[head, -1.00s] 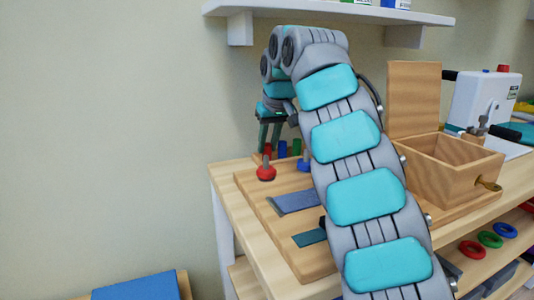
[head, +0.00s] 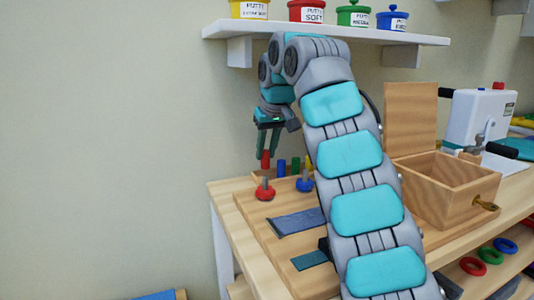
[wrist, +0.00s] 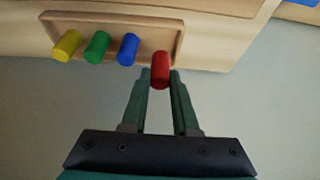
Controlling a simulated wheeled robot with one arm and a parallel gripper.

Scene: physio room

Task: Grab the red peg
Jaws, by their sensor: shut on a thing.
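The red peg (wrist: 160,70) is between the fingertips of my gripper (wrist: 160,80) in the wrist view, and the fingers are shut on it. In the head view the red peg (head: 266,160) hangs below my gripper (head: 268,142), near the back left of the wooden board (head: 262,222). The blue peg (wrist: 127,49), green peg (wrist: 97,47) and yellow peg (wrist: 66,46) sit in a row in a wooden tray (wrist: 110,18), to the left of the red peg in the wrist view.
A red knob (head: 265,191) and a blue knob (head: 305,184) stand on the board in front of the pegs. An open wooden box (head: 450,185) is on the right. A shelf (head: 330,33) with several putty tubs hangs above my arm.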

